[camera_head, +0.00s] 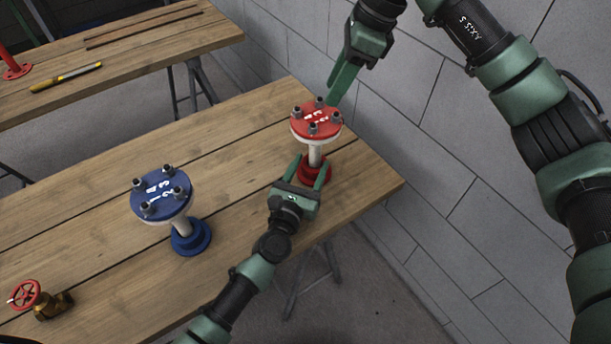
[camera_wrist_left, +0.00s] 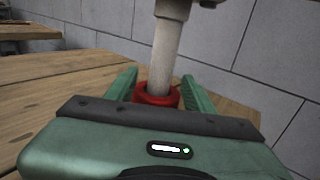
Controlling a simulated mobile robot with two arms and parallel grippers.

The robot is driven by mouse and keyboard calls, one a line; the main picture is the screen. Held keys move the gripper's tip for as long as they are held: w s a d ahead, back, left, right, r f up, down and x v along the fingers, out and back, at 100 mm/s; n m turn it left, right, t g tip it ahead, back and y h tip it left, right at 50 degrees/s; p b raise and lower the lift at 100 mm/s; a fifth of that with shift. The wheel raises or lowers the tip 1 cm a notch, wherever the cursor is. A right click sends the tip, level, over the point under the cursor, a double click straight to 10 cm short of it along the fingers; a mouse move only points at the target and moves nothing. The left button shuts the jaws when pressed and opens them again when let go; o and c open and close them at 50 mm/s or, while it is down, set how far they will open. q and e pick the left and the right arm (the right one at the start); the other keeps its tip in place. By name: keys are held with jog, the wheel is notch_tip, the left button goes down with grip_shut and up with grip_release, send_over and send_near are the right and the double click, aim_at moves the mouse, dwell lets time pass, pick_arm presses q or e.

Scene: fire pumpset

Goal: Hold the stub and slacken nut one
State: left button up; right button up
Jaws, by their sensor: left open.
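The red flange (camera_head: 316,120) carries several bolts with nuts and white markings too small to read surely. It tops a white stub (camera_head: 315,155) standing upright on a red base (camera_head: 318,174). The stub (camera_wrist_left: 164,60) and red base (camera_wrist_left: 155,95) also show in the left wrist view. My left gripper (camera_head: 311,164) is open, low by the stub, with one finger to each side of it in both views; neither finger clearly touches it. My right gripper (camera_head: 334,96) points down at the flange's back right edge, by a nut (camera_head: 320,102). Its finger gap is not clear.
A blue flanged stub (camera_head: 162,195) stands on the wooden bench (camera_head: 90,235) to the left. A brass valve with a red handwheel (camera_head: 25,294) lies at the front left. A second bench (camera_head: 130,55) is behind. A block wall (camera_head: 450,180) runs close along the right.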

aim_at(313, 161)
pick_arm(q)
jog(key=shift+x, duration=1.9)
grip_shut()
dwell(0.4)
